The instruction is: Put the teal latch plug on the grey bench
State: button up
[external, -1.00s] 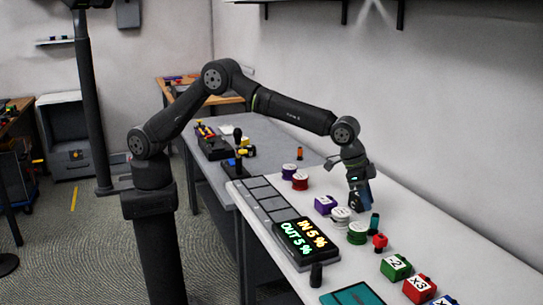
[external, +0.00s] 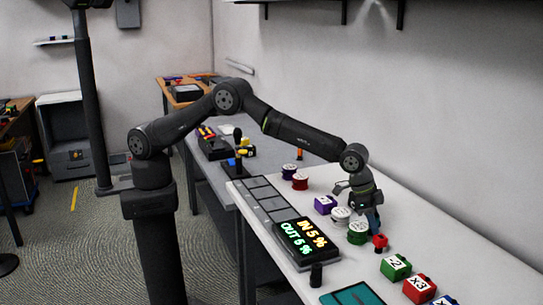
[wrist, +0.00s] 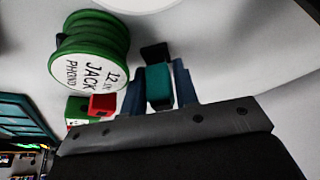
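The teal latch plug (wrist: 159,84) stands between the two blue fingers of my gripper (wrist: 158,90) in the wrist view. A finger lies close along each side of it, but I cannot tell whether they press on it. In the external view my gripper (external: 371,220) is low over the white table, beside the green spool (external: 357,233), and mostly hides the plug. The grey bench (external: 277,140) is farther back, beyond the far end of the white table.
A red plug (external: 380,243) sits just right of my gripper. White (external: 341,217) and purple (external: 324,205) items are to the left. A display panel (external: 303,240) is in front. The grey bench holds a black tray (external: 213,145) and a joystick-like stand (external: 237,166), with bare surface around them.

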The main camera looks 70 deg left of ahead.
grip_shut()
